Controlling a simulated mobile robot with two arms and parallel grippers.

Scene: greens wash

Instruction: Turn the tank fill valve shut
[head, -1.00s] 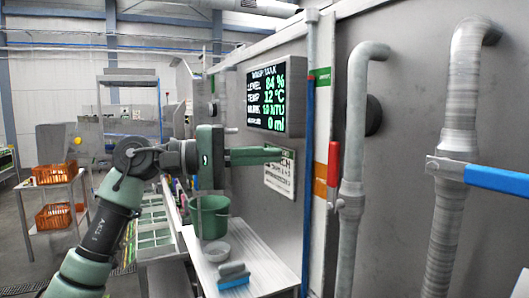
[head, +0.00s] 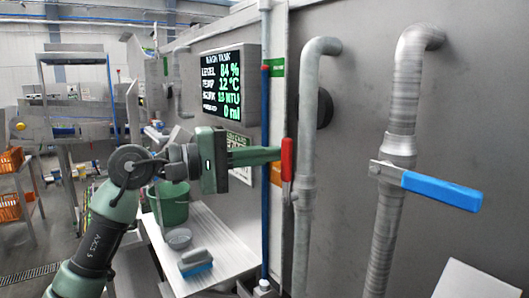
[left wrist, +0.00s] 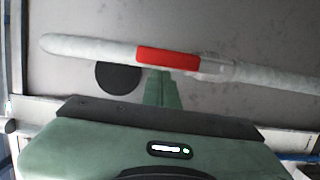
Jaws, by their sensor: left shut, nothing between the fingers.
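A red lever handle (head: 288,158) stands upright on a grey pipe (head: 305,200) on the tank wall, in line with the pipe. In the left wrist view the red handle (left wrist: 168,58) lies along the pipe just beyond my fingertips. My left gripper (head: 278,155) is shut and empty, its tips at the handle's left side. I cannot tell whether they touch it. It also shows in the left wrist view (left wrist: 161,76). A blue lever handle (head: 440,190) sits crosswise on a thicker pipe (head: 388,225) to the right. No label shows which valve is the tank fill. My right gripper is not in view.
A display (head: 229,86) on the wall reads level 84 %, 12 °C, 0 ml. Below it a bench (head: 215,235) holds a green bucket (head: 172,210), a grey bowl (head: 179,239) and a blue-based brush (head: 196,263). A blue vertical pipe (head: 265,170) runs left of the red handle.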

